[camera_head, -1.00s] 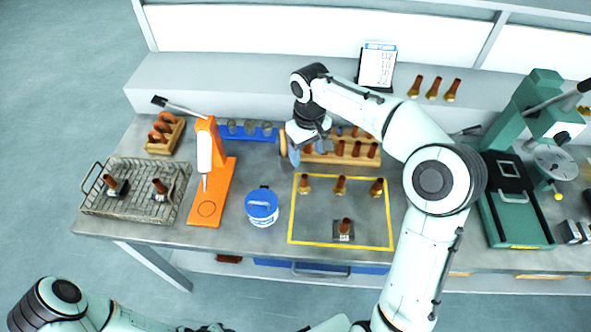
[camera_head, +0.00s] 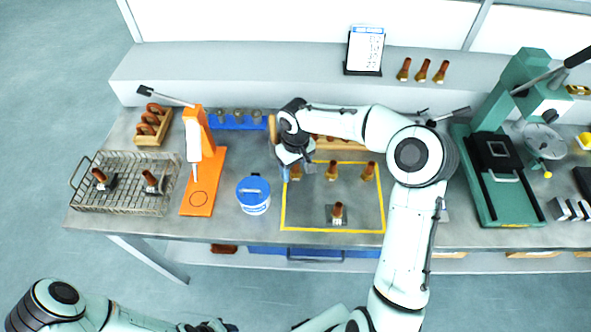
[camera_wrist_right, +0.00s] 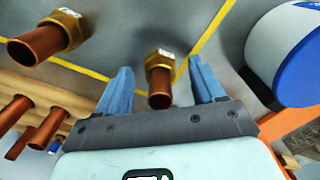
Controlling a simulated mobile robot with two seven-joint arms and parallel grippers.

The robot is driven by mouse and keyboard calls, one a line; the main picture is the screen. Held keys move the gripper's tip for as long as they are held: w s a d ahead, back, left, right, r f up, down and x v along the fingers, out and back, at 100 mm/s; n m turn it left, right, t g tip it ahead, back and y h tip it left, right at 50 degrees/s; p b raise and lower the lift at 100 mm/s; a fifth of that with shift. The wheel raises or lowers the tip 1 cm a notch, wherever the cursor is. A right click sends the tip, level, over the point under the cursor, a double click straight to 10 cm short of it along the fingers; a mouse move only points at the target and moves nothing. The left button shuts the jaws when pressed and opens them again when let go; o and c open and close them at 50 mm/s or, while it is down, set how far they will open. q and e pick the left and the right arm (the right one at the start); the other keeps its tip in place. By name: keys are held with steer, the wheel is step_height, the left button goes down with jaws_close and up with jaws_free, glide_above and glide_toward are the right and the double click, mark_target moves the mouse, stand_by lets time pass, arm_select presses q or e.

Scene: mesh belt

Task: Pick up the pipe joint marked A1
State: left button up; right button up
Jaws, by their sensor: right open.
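Three copper-and-brass pipe joints stand in a row at the back of a yellow-outlined area. The left pipe joint (camera_head: 296,174) is partly hidden by my right gripper (camera_head: 297,171); the middle one (camera_head: 332,171) and the right one (camera_head: 368,172) stand clear. In the right wrist view, my open gripper (camera_wrist_right: 162,72) has its blue fingers on either side of one pipe joint (camera_wrist_right: 160,80), with gaps showing. Another pipe joint (camera_wrist_right: 48,38) is at the upper left there. Small white tags show on the brass ends; I cannot read A1. My left gripper is not seen.
A blue-lidded tub (camera_head: 253,195) stands left of the yellow area, beside an orange press (camera_head: 204,185). Another joint (camera_head: 338,212) sits on a block inside the outline. A wooden rack (camera_head: 345,144) is behind the row. A wire basket (camera_head: 125,170) is at left.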

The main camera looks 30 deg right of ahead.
jaws_close()
steer(key=shift+r, duration=0.15)
